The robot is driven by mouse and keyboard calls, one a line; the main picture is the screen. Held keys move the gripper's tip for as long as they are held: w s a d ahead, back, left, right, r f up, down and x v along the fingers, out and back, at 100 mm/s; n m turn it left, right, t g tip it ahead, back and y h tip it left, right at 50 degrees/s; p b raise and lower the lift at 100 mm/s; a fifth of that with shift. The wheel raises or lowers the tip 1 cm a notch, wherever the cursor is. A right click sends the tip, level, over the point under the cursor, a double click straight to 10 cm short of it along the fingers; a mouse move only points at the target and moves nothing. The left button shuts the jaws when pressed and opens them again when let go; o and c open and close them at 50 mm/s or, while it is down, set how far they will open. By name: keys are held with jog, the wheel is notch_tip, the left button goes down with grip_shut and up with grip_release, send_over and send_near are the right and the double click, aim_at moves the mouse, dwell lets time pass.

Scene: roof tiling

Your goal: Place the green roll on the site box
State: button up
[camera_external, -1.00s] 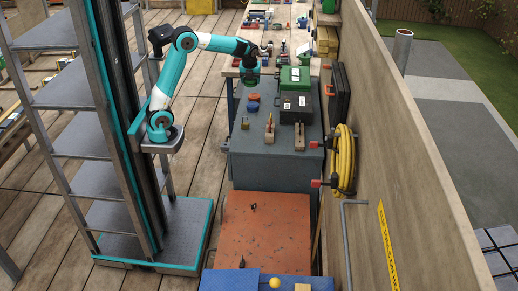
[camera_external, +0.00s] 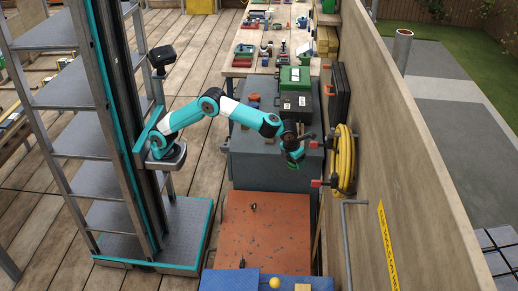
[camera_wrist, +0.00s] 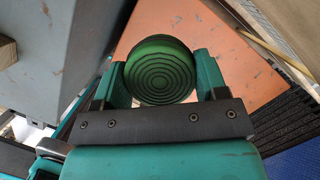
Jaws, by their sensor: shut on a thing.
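The green roll (camera_wrist: 160,70) is held between the two teal fingers of my gripper (camera_wrist: 160,84) in the wrist view, its ringed round end facing the camera. In the external view my gripper (camera_external: 291,155) points down, with the green roll (camera_external: 294,165) at its tip, near the front right edge of the site box (camera_external: 250,165). The site box is a large blue-grey chest; its side (camera_wrist: 60,45) fills the left of the wrist view. I cannot tell whether the roll is over the lid or just in front of it.
A black case (camera_external: 297,106) and a green case (camera_external: 295,77) stand towards the back of the site box. A yellow hose coil (camera_external: 343,160) hangs on the wall to the right. An orange surface (camera_external: 265,225) lies in front, and a workbench with tools (camera_external: 270,50) stands behind.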

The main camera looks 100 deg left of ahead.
jog(key=m+b, duration=0.2)
send_over(290, 222)
notch_tip(290, 222, down, 5)
jog(key=shift+h, duration=0.3)
jog(key=f+b, duration=0.1)
jog(key=f, duration=0.3)
jog(key=f+b, duration=0.1)
jog(key=f, duration=0.4)
jog(key=f+b, duration=0.1)
jog(key=f, duration=0.4)
jog(key=shift+s+d, duration=0.1)
jog(key=shift+s, duration=0.3)
jog(key=shift+f+b, duration=0.4)
jog(key=shift+f, duration=2.25)
jog(key=shift+f, duration=0.1)
jog(key=o, duration=1)
jog(key=shift+c, duration=0.2)
